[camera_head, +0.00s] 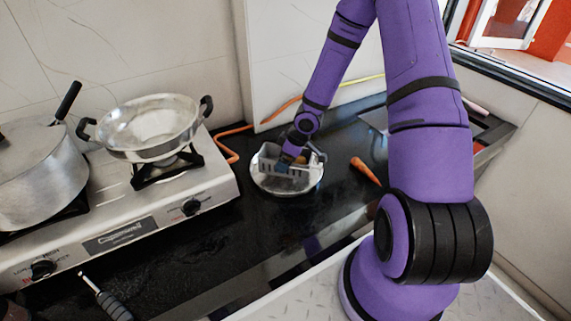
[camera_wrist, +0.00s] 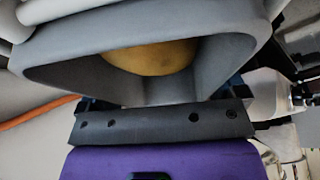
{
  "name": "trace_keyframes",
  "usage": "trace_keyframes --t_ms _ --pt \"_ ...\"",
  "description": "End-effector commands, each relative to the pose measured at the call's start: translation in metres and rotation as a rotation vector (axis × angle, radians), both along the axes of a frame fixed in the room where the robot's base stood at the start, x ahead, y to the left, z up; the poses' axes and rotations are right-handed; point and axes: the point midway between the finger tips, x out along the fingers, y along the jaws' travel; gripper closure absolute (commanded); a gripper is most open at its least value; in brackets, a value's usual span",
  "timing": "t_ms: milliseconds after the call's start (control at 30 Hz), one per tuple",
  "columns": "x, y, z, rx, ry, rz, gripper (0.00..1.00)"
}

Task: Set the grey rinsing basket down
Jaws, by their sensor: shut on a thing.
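The grey rinsing basket (camera_head: 268,167) is at the round metal plate on the black counter, at the middle of the head view. My gripper (camera_head: 287,158) is shut on the basket. In the wrist view the basket (camera_wrist: 62,55) fills the upper part, close against my gripper (camera_wrist: 150,122), and a yellow-brown round thing (camera_wrist: 152,58) lies inside it. The shiny round plate (camera_head: 287,188) shows around and below the basket. I cannot tell whether the basket touches the plate, as its underside is hidden.
A gas stove (camera_head: 150,215) on the left carries a steel wok (camera_head: 150,128) and a lidded pot (camera_head: 35,180). An orange hose (camera_head: 232,150) runs behind the plate. A carrot (camera_head: 366,171) lies to the right. Bare counter (camera_head: 235,225) shows in front of the plate.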

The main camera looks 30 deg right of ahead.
Motion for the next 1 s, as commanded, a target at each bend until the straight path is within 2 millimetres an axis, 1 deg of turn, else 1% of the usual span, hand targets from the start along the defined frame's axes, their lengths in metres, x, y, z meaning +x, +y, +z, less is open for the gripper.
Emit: trace_keyframes --t_ms 200,300,733,767,800,1000 --pt "0.000 0.001 -0.022 0.000 0.001 0.004 0.39" --pt "0.000 0.000 -0.027 -0.001 0.000 0.001 0.39" --pt "0.000 0.000 -0.031 0.000 0.000 0.001 0.39" --pt "0.000 0.000 -0.031 0.000 0.000 0.001 0.05" --pt "0.000 0.000 -0.031 0.000 0.000 0.001 0.00" --pt "0.000 0.000 -0.031 0.000 0.000 0.001 0.00"
